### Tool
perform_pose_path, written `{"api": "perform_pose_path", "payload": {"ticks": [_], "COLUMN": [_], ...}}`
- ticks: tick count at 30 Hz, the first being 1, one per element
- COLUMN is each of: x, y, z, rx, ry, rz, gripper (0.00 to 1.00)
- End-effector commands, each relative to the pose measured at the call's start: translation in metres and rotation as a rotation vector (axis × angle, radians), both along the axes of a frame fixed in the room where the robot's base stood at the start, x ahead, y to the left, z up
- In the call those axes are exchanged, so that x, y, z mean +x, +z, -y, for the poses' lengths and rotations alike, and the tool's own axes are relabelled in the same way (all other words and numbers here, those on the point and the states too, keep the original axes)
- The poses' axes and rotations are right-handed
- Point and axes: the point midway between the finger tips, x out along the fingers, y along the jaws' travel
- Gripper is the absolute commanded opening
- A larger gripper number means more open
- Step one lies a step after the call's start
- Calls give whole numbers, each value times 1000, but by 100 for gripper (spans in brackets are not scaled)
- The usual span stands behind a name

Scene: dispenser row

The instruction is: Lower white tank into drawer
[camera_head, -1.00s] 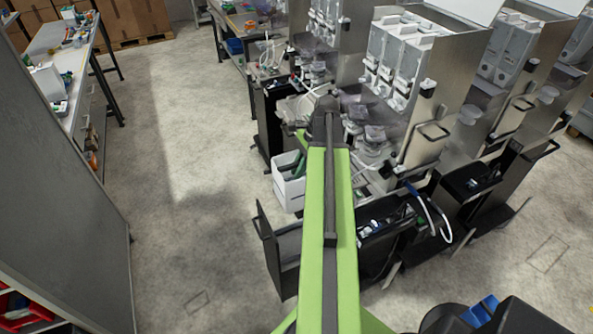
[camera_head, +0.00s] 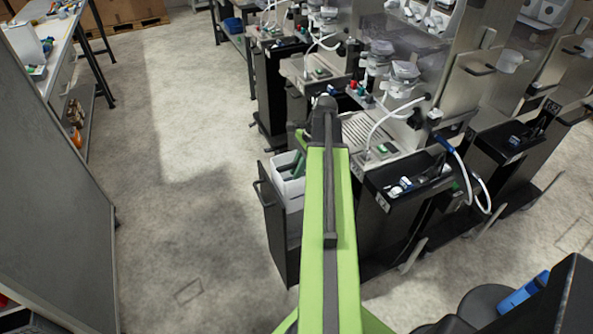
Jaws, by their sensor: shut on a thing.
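The white tank (camera_head: 291,194) is a white box with dark green parts at its open top, left of my green arm. My gripper (camera_head: 299,163) is mostly hidden by the arm; it is shut on the tank, though the contact itself is not clear. The pulled-out black drawer (camera_head: 272,222) has a tall front panel with a handle on its left side. The tank is upright at the drawer's opening, close behind the front panel. Its right side is hidden by my arm, and I cannot tell whether its base touches the drawer floor.
Dispenser machines with steel drip trays (camera_head: 372,128) and black lower cabinets (camera_head: 405,205) stand in a row on the right. A white hose (camera_head: 462,178) loops beside one cabinet. A grey panel (camera_head: 50,190) stands at left. The floor (camera_head: 185,170) between is clear.

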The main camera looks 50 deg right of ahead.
Motion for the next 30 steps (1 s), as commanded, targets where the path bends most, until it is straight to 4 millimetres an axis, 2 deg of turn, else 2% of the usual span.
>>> {"api": "perform_pose_path", "payload": {"ticks": [1,3,17,30], "x": [0,0,0,-1], "y": [-19,-26,-34,-78], "z": [0,0,0,0], "rx": [1,1,1,1], "ry": [0,0,-1,-1], "rz": [0,0,0,1], "gripper": [0,0,0,0]}}
